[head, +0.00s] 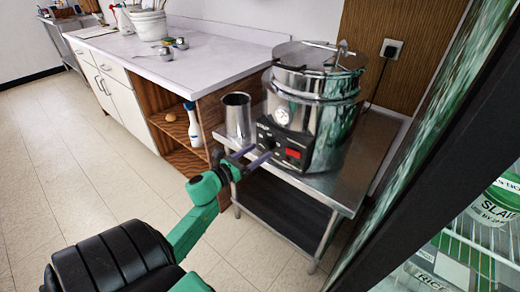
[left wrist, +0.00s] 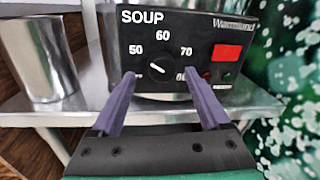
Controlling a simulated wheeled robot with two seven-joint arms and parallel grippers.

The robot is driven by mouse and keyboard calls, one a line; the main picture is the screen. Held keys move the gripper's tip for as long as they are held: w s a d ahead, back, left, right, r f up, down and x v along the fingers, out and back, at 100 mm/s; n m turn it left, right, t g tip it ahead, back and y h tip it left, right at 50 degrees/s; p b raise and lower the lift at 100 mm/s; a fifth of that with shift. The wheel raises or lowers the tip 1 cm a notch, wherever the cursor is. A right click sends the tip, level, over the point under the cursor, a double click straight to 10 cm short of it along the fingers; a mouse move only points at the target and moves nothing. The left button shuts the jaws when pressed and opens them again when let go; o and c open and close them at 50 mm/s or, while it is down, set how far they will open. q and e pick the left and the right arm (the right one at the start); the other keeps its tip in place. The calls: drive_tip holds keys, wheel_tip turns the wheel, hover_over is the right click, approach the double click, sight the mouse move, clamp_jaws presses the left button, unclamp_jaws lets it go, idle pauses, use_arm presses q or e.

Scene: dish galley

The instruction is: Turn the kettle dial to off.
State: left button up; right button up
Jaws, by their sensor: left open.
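The kettle (head: 312,105) is a shiny steel soup kettle with a lid, standing on a steel table. Its black control box (head: 283,146) faces my left gripper (head: 260,154). In the left wrist view the box reads "SOUP", with 50, 60 and 70 around a black dial (left wrist: 158,66). The dial's short white mark slants down to the right; I cannot tell which end points. Lower labels are partly hidden by the fingers. My left gripper (left wrist: 160,74) is open, its purple fingers on either side of the dial. I cannot tell whether they touch it. My right gripper is not in view.
A red switch (left wrist: 227,52) and small lamps sit right of the dial. A steel cylinder (head: 238,117) stands left of the kettle on the steel table (head: 335,182). A white counter (head: 200,62) is behind left. A dark-framed glass-door cabinet (head: 440,170) stands close on the right. Floor at left is clear.

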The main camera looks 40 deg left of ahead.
use_arm(q)
drive_tip(key=shift+w, duration=0.6)
drive_tip(key=shift+w+d+r, duration=0.1)
drive_tip(key=shift+w+d, duration=0.05)
drive_tip(key=shift+w, duration=0.05)
clamp_jaws()
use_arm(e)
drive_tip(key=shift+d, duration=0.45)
